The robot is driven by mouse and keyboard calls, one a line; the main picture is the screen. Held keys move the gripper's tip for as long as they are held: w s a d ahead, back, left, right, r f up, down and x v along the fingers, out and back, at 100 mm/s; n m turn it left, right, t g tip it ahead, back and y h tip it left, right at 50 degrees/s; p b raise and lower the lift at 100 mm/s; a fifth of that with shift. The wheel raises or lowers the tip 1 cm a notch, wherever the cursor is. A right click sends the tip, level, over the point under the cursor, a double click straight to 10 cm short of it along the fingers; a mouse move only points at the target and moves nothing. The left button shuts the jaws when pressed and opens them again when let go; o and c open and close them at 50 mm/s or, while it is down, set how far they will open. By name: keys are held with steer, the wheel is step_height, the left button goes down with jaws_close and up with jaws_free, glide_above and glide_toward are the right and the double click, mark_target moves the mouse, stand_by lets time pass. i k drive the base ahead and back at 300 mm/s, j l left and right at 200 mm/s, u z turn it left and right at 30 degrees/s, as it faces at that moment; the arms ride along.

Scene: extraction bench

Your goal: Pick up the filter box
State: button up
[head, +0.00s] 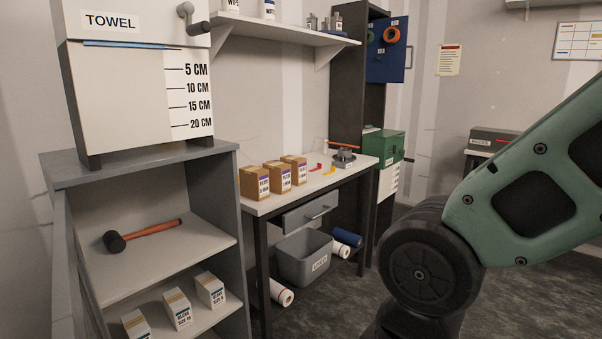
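Three brown cardboard boxes with white labels stand in a row on the white bench top (262,209): a left one (254,183), a middle one (277,177) and a right one (295,169). Their label print is too small to read surely, so I cannot tell which is the filter box. They stand upright near the bench's left end. My gripper is not in view; only a green link and dark joint of my arm show at the right, apart from the boxes.
Red and yellow small items and a metal device (343,159) lie right of the boxes. A green case (383,146) stands beyond. A grey bin (303,261) and rolls are below. The left shelf unit (140,163) holds a mallet (142,234) and white boxes (177,308).

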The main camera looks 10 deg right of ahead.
mark_target(298, 164)
steer(key=i+l, duration=0.35)
steer(key=i, duration=0.25)
steer(key=i+l, duration=0.35)
steer(key=i, duration=0.3)
steer(key=i+l+u, duration=0.1)
steer(key=i+l, duration=0.25)
steer(key=i, duration=0.25)
steer(key=i+l, duration=0.4)
steer(key=i, duration=0.2)
